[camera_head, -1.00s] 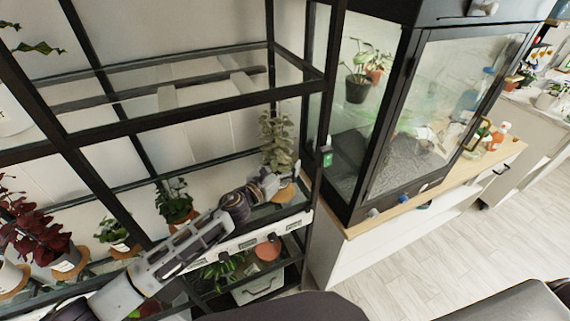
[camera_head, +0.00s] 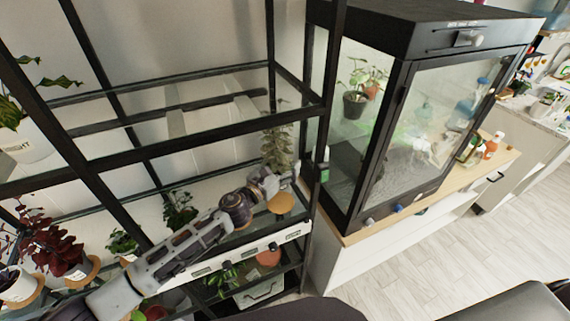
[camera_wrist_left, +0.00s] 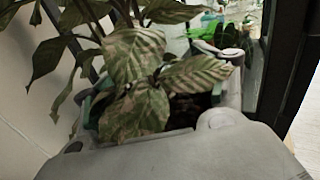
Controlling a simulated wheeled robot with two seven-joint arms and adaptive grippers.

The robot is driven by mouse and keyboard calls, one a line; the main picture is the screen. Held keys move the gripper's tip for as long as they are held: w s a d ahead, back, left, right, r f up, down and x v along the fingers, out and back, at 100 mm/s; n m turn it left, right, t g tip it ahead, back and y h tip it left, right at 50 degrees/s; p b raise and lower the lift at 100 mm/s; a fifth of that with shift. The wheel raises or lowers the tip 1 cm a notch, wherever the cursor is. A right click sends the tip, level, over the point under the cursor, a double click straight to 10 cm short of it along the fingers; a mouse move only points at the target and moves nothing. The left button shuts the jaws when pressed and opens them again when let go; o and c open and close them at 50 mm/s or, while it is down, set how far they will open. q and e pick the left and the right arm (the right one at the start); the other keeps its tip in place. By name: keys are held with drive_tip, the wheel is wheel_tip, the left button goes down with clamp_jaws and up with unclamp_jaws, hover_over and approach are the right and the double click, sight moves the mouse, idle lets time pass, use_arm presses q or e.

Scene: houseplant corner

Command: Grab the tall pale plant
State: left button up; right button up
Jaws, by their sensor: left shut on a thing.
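The tall pale plant (camera_head: 277,148) has mottled, pale green leaves and stands upright at the right end of the shelf rack. My left gripper (camera_head: 281,181) is shut on its pot, above and behind a bare round wooden coaster (camera_head: 281,204). In the left wrist view the plant's leaves (camera_wrist_left: 140,90) spread over the pot, whose greenish rim and dark soil show between the fingers (camera_wrist_left: 160,125). Most of the pot is hidden by the gripper and leaves. My right gripper is out of view.
Black rack posts (camera_head: 316,150) and an upper shelf bar (camera_head: 200,140) stand close around the arm. A glass cabinet (camera_head: 420,120) is to the right. A dark red plant (camera_head: 60,245) and a small green plant (camera_head: 179,210) sit left on the shelf.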

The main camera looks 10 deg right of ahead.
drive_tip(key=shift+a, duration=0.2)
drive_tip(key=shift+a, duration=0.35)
